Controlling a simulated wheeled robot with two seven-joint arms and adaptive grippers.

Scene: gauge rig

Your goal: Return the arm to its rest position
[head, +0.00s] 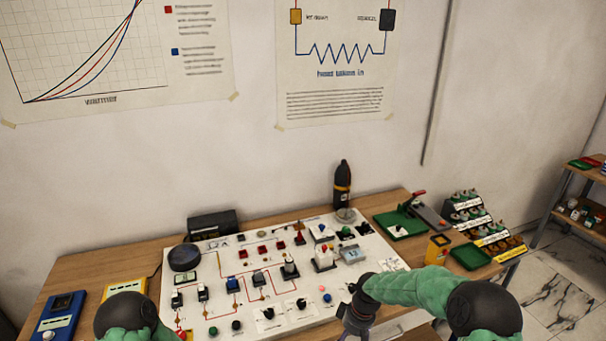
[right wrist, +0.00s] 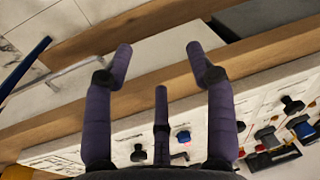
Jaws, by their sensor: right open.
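My right arm (head: 415,289) comes in from the right in the head view, its green forearm bent over the front right of the white panel (head: 322,285). My right gripper (head: 354,318) points down at the panel's front edge. In the right wrist view its purple fingers (right wrist: 158,52) are spread apart with nothing between them. They show over the wooden table edge (right wrist: 180,82) and the panel's edge. Part of my left arm (head: 130,318) shows at the bottom left; its gripper is out of view.
The panel carries several switches, knobs and lamps. A dark bottle-shaped object (head: 342,185) stands at its back. A green tray (head: 470,256), a yellow-framed block (head: 437,249) and a stepped rack (head: 478,222) are at right. Blue (head: 58,315) and yellow (head: 127,287) meters lie left.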

